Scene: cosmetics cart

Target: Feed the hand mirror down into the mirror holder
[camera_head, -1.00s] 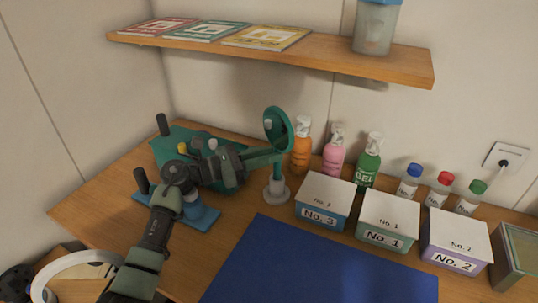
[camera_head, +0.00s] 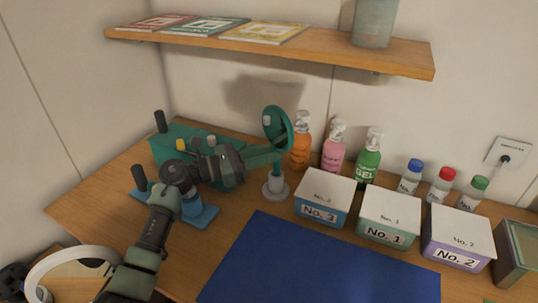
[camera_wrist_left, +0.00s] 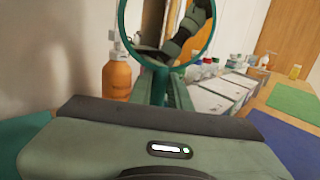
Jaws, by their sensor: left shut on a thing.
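The hand mirror (camera_head: 277,126) is round with a green frame and stands upright above the mirror holder (camera_head: 276,188), a small round white-grey stand on the table. My left gripper (camera_head: 274,155) is shut on the mirror's handle, reaching in from the left. The handle's lower part runs down to the holder's top; I cannot tell how deep it sits in it. In the left wrist view the mirror's round face (camera_wrist_left: 172,25) reflects my arm, and the fingers (camera_wrist_left: 165,88) close around the handle below it. My right gripper is not in view.
An orange pump bottle (camera_head: 300,142) stands close behind the mirror. Box No. 3 (camera_head: 324,191) is just right of the holder. A blue mat (camera_head: 310,265) lies in front. A shelf (camera_head: 300,44) hangs above; a teal caddy (camera_head: 165,148) is at the left.

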